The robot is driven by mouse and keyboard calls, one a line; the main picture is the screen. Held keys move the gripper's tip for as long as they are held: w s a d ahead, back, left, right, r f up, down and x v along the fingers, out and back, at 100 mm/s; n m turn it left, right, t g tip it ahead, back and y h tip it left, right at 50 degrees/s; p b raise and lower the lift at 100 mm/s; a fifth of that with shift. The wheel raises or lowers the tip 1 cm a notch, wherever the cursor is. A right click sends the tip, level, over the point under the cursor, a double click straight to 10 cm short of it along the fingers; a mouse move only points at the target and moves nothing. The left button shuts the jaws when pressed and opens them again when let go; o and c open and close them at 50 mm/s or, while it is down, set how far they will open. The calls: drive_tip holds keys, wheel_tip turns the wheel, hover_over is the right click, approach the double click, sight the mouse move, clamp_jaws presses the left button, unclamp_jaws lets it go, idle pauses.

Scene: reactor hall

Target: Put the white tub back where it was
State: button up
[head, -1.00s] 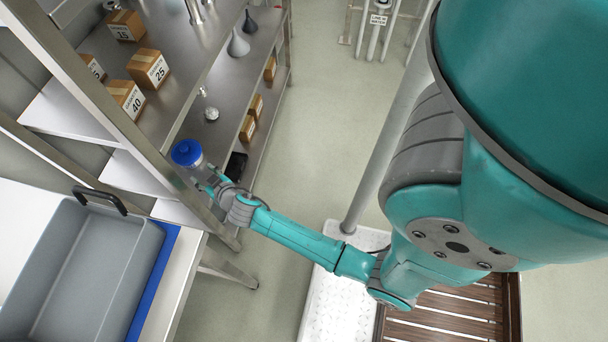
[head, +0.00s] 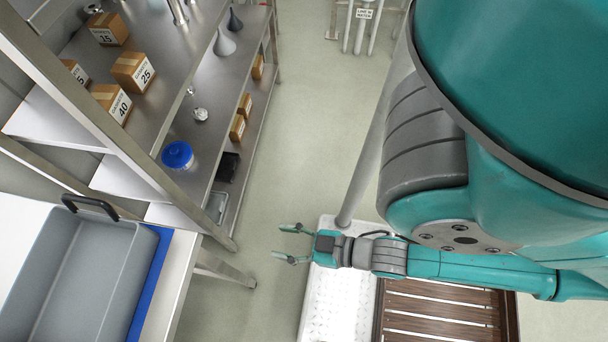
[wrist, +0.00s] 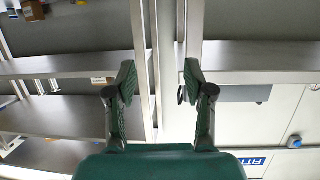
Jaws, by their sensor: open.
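A tub with a blue lid (head: 177,155) stands on a shelf of the metal rack, left of centre in the head view. Only its lid shows clearly; its body is mostly hidden under the lid from above. My gripper (head: 292,243) is open and empty, to the right of the rack and apart from it, over the floor beside a white textured platform. In the wrist view my gripper (wrist: 160,80) also shows open, with nothing between its fingers and shelf edges and uprights beyond.
Several cardboard boxes (head: 133,71) stand on the upper shelf. Grey funnels (head: 224,43) stand at the rack's far end. A grey bin (head: 95,270) with a black handle sits on a blue mat on the left table. Floor between rack and platform is clear.

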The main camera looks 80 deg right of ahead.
drive_tip(key=s+r, duration=0.4)
drive_tip(key=r, duration=0.2)
drive_tip(key=shift+a+r+n+y, duration=0.25)
drive_tip(key=shift+n+y, duration=0.05)
idle(0.8)
